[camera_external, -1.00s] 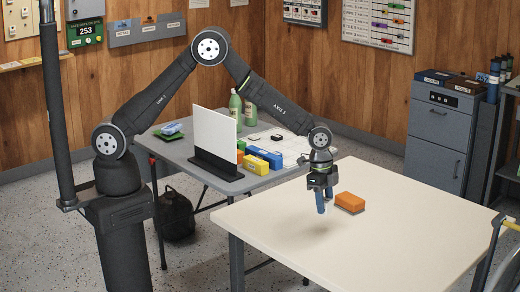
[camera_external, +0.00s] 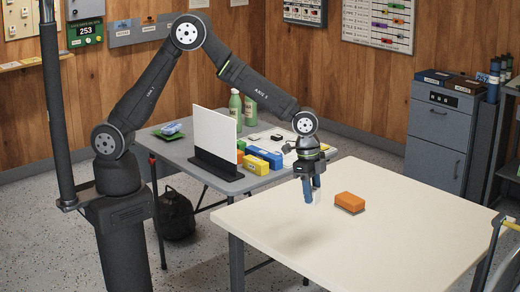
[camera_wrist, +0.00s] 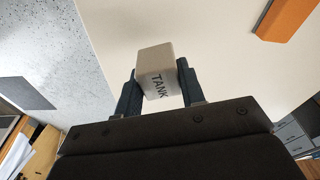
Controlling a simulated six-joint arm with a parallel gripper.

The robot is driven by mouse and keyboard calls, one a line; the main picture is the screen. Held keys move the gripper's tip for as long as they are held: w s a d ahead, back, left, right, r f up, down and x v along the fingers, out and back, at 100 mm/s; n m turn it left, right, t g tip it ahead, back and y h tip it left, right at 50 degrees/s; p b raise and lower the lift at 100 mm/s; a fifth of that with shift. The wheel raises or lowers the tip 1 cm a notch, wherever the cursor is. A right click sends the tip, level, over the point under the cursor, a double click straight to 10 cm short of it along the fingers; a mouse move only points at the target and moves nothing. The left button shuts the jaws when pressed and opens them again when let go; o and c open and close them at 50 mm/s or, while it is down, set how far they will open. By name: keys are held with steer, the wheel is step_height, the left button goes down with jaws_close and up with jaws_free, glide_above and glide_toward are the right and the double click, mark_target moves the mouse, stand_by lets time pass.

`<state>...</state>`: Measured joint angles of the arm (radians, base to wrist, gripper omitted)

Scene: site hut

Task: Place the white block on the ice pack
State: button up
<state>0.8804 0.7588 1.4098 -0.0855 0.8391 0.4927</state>
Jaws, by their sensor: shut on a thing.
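The white block (camera_wrist: 157,75), a pale block with the word TANK on it, is between the two fingers of my gripper (camera_wrist: 160,88) in the wrist view. The fingers are shut on its sides. In the outside view my gripper (camera_external: 312,190) points down above the left part of the cream table, and the block cannot be made out between the blue fingers. No thing is clearly an ice pack. A small blue and green item (camera_external: 172,129) lies on the grey table at the back left; I cannot tell what it is.
An orange block (camera_external: 350,202) lies on the cream table (camera_external: 370,245), right of my gripper; it also shows in the wrist view (camera_wrist: 287,18). The grey table holds a white upright panel (camera_external: 215,135), yellow and blue boxes (camera_external: 263,158) and green bottles (camera_external: 236,106). The cream table is otherwise clear.

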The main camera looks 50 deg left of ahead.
steer(key=w+a+r+n, duration=0.1)
steer(key=w+a+n, duration=0.2)
steer(key=w+a, duration=0.8)
steer(key=w+a+r+n+t, duration=0.1)
steer(key=w+a+n, duration=0.3)
steer(key=a, duration=1.3)
steer(key=w+a+r+n, duration=0.1)
steer(key=w+a, duration=0.8)
steer(key=a, duration=0.6)
steer(key=n+y, duration=0.2)
steer(key=n, duration=0.5)
glide_above(171, 129)
steer(key=f, duration=0.3)
steer(key=shift+s+d+f, duration=0.25)
steer(key=shift+s+f, duration=0.1)
steer(key=shift+f, duration=0.05)
steer(key=shift+a+f, duration=0.25)
steer(key=shift+f, duration=1.9)
